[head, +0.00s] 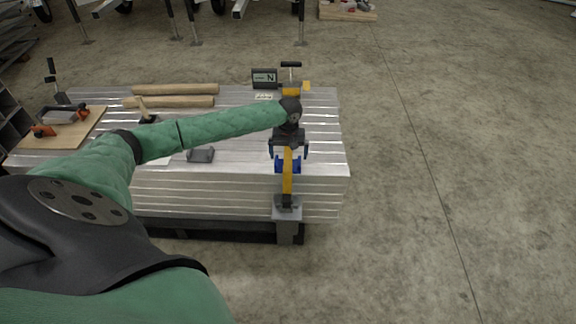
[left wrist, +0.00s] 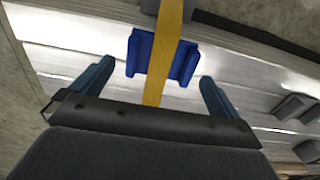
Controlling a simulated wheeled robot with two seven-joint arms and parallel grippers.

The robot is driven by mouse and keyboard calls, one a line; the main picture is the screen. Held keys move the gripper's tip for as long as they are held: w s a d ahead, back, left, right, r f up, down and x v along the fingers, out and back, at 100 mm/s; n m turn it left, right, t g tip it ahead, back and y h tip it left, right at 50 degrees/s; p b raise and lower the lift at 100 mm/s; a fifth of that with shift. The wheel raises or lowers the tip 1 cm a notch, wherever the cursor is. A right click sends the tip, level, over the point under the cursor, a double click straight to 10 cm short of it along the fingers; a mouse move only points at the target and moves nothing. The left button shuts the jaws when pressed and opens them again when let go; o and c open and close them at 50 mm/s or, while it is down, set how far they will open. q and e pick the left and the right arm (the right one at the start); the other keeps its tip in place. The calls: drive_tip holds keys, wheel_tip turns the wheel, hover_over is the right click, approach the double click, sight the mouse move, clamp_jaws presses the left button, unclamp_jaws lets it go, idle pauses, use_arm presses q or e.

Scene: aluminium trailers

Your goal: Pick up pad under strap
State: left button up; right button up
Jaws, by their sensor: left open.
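A blue pad (head: 280,167) sits at the front top edge of the stack of aluminium planks, under a yellow strap (head: 287,186). In the left wrist view the blue pad (left wrist: 139,54) lies ahead, and the strap (left wrist: 164,52) crosses its middle. My left gripper (head: 289,152) is open and empty, just above and behind the pad in the head view. In the left wrist view its two fingers (left wrist: 155,88) are spread wider than the pad, and a gap shows between them and the pad. My right gripper is in neither view.
A grey pad (head: 200,155) lies on the stack to the left. A ratchet or clamp (head: 287,206) holds the strap's lower front. The floor at right is clear.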

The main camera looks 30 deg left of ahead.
sight(288, 166)
use_arm(q)
drive_tip(key=f, duration=0.5)
drive_tip(key=shift+s, duration=0.25)
drive_tip(key=shift+r, duration=0.1)
drive_tip(key=shift+c, duration=0.2)
drive_tip(key=c, duration=0.7)
